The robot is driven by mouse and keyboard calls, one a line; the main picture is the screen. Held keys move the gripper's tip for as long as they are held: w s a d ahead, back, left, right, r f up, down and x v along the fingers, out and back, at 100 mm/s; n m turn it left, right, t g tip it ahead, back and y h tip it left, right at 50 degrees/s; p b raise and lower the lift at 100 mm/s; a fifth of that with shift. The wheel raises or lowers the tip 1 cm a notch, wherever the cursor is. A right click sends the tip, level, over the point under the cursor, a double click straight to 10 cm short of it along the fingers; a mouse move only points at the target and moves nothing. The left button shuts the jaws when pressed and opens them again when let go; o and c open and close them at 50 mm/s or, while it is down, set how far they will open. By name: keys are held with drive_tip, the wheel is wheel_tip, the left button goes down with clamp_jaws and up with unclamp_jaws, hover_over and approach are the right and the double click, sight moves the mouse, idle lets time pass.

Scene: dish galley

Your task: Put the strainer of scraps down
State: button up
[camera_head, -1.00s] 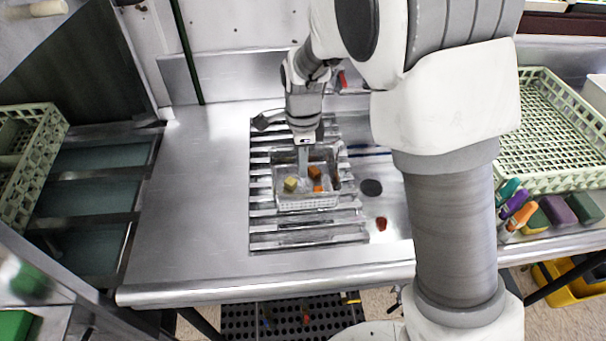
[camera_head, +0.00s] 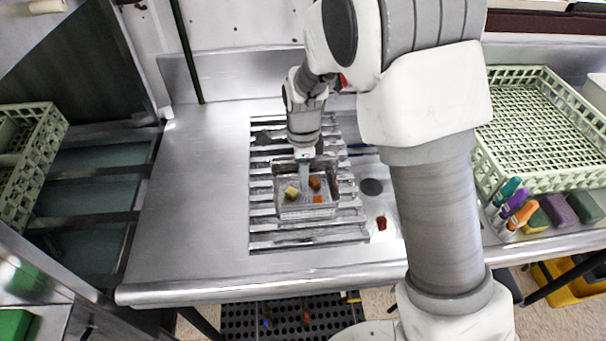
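The strainer (camera_head: 308,211) is a small clear-and-white rectangular basket. It holds a yellow cube (camera_head: 291,192), a brown piece (camera_head: 314,183) and an orange piece (camera_head: 318,199). It is over the slatted metal rack (camera_head: 262,222) in the steel counter; I cannot tell whether it touches the slats. My gripper (camera_head: 304,180) points down at the strainer from its far side, with its fingers reaching into or against the basket. The fingertips are too small and partly hidden, so I cannot tell if they are closed on it.
Bare steel counter (camera_head: 195,200) lies left of the rack. A dark round drain (camera_head: 371,187) and a small red thing (camera_head: 381,223) are to its right. A pale green dish rack (camera_head: 540,125), sponges (camera_head: 557,210) and bottles (camera_head: 513,203) stand farther right. My arm crosses the right side.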

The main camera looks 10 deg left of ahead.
drive_tip(key=shift+r, duration=0.1)
wheel_tip(320, 180, up, 12)
drive_tip(key=shift+f+p, duration=0.1)
drive_tip(key=shift+p, duration=0.3)
drive_tip(key=shift+d+r, duration=0.3)
drive_tip(key=shift+r, duration=0.2)
drive_tip(key=s+d+r+n+t+y, duration=0.1)
drive_tip(key=s+d+r+n, duration=0.35)
drive_tip(key=d, duration=0.25)
drive_tip(key=s+d+r+n+t, duration=0.2)
drive_tip(key=s+d+r+n, duration=0.15)
drive_tip(key=d+r, duration=0.25)
drive_tip(key=s+d+n+t+h, duration=0.1)
drive_tip(key=s+d+n+t, duration=0.1)
drive_tip(key=s+d+n, duration=0.5)
drive_tip(key=s+d, duration=0.1)
drive_tip(key=s, duration=0.3)
drive_tip(key=shift+s+r+t, duration=0.2)
drive_tip(key=shift+r+t, duration=0.05)
drive_tip(key=shift+t, duration=0.05)
